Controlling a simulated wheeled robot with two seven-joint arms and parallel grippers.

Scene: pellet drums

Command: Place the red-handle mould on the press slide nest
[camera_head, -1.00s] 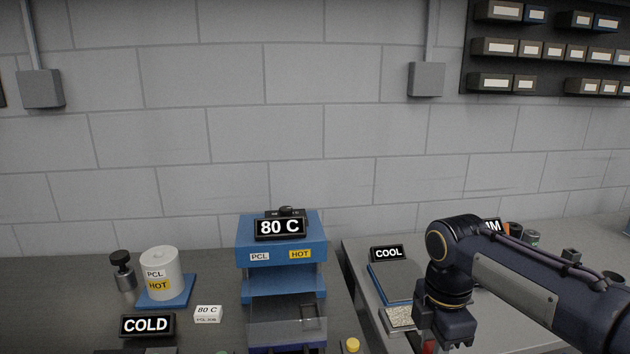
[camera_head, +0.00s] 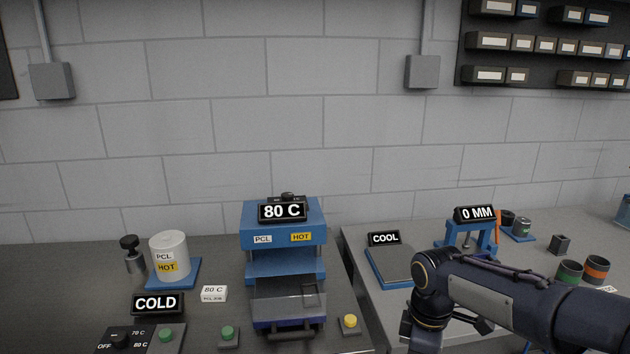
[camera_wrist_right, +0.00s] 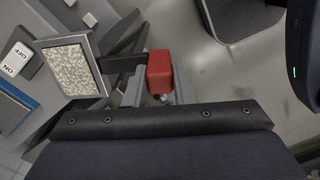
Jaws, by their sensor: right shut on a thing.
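My right gripper (camera_wrist_right: 160,92) is shut on the red handle (camera_wrist_right: 158,72) of the mould. The mould (camera_wrist_right: 72,66) is a flat dark-framed tray filled with pale pellets, seen at the left of the wrist view. In the head view my right gripper (camera_head: 420,335) is at the bottom, right of the press, and the mould cannot be made out there. The blue press (camera_head: 284,222) reads 80 C. Its slide (camera_head: 288,302) sticks out at the front, under a see-through guard, with no mould visible on it. My left gripper is not in view.
A yellow button (camera_head: 349,322) stands right of the slide and a green one (camera_head: 228,335) left of it. A blue COOL plate (camera_head: 395,266) lies on the right table. A white PCL drum (camera_head: 170,255) and COLD sign (camera_head: 157,303) stand at left. A gap separates the tables.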

